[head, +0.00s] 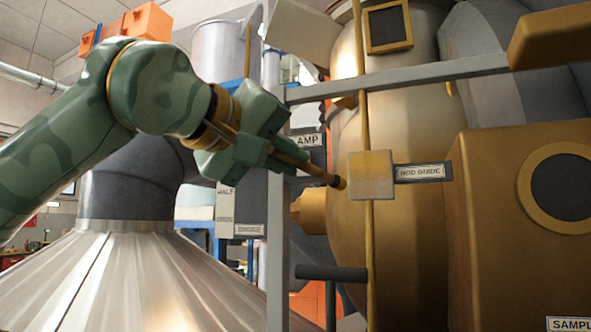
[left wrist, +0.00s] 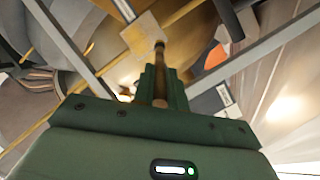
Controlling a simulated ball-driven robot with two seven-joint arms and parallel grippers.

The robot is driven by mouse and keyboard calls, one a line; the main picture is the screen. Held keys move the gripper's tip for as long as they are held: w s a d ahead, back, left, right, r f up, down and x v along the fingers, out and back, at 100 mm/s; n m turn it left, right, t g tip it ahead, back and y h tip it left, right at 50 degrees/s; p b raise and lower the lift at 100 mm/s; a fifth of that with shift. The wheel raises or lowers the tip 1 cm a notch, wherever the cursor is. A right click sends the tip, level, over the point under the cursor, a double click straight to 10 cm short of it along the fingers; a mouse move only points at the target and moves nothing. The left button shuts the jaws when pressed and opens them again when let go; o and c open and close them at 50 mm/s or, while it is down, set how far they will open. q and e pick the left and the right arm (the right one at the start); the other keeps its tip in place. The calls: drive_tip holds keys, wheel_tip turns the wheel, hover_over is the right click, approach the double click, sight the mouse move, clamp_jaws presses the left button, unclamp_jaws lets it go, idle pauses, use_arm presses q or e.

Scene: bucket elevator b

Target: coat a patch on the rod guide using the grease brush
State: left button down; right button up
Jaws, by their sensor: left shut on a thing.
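My left gripper (head: 262,150) is shut on the grease brush (head: 308,171), a thin brown rod with a dark tip. In the head view the brush points right and slightly down, and its tip is close to the left side of the rod guide (head: 371,175). The rod guide is a tan block around a thin vertical rod, with a "ROD GUIDE" label to its right. In the left wrist view the brush (left wrist: 160,75) points at the rod guide (left wrist: 150,32), its tip overlapping the block's edge. I cannot tell whether they touch. My right gripper is out of view.
A grey frame post (head: 277,240) and a grey crossbar (head: 420,78) stand by the brush. A gold box (head: 480,220) fills the right. A dark horizontal peg (head: 330,273) is below the guide. A ribbed metal cone (head: 120,280) lies under my arm.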

sight(275, 152)
use_arm(q)
drive_tip(key=shift+s+a, duration=0.15)
drive_tip(key=shift+s, duration=0.6)
drive_tip(key=shift+s+a+b, duration=0.3)
drive_tip(key=shift+s+b, duration=0.2)
drive_tip(key=shift+s, duration=0.4)
drive_tip(key=shift+s+a, duration=0.2)
drive_tip(key=shift+s, duration=0.35)
drive_tip(key=shift+w, duration=0.1)
